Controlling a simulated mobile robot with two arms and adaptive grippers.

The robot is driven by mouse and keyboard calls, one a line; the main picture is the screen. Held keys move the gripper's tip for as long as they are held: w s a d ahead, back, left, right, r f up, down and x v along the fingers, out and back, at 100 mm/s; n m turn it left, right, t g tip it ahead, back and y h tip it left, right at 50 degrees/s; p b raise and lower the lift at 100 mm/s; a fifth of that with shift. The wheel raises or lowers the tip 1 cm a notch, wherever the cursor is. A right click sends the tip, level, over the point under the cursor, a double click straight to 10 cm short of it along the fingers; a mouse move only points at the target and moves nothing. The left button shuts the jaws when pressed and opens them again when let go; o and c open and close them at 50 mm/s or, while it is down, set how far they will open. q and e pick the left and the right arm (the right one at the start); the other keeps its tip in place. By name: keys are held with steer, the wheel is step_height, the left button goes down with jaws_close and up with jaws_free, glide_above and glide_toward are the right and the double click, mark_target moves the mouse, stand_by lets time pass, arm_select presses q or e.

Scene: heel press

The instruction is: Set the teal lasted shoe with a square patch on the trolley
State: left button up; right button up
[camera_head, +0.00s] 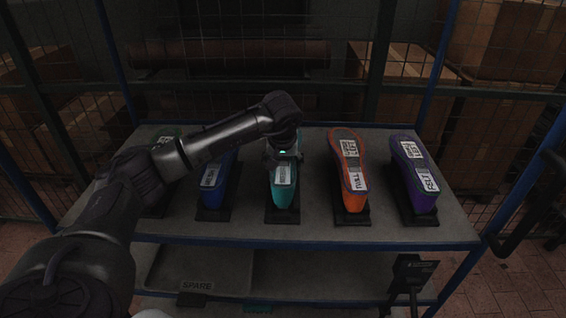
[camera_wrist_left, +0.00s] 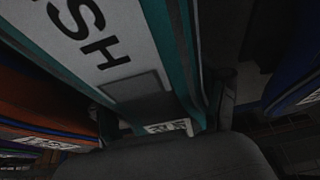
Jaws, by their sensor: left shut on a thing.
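The teal lasted shoe (camera_head: 284,192) stands on a dark base in the middle of a row of shoes, sole side facing up, with a white label on it. In the left wrist view the teal shoe (camera_wrist_left: 178,45) fills the middle, with a white lettered label and a dark grey square patch (camera_wrist_left: 137,86). My left gripper (camera_head: 283,153) comes down over the shoe's far part and is shut on it; its fingers show on either side in the wrist view (camera_wrist_left: 165,110). The gripper hides part of the shoe. My right gripper is not in view. I see nothing clearly identifiable as the trolley.
The row stands on a grey-topped, blue-framed bench (camera_head: 330,234). A blue shoe (camera_head: 213,190) is left of the teal one, an orange shoe (camera_head: 352,195) and a purple shoe (camera_head: 420,190) right. A green shoe is partly hidden behind my arm. A SPARE tray (camera_head: 200,270) lies below.

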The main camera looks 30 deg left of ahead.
arm_select(q)
steer(key=shift+f+b, duration=0.45)
steer(key=shift+f, duration=0.05)
stand_by(0.9)
steer(key=o, duration=1.8)
steer(key=shift+f, duration=0.1)
steer(key=shift+o, duration=0.2)
steer(key=shift+s+f, duration=0.1)
steer(key=v, duration=1.2)
steer(key=shift+d, duration=0.1)
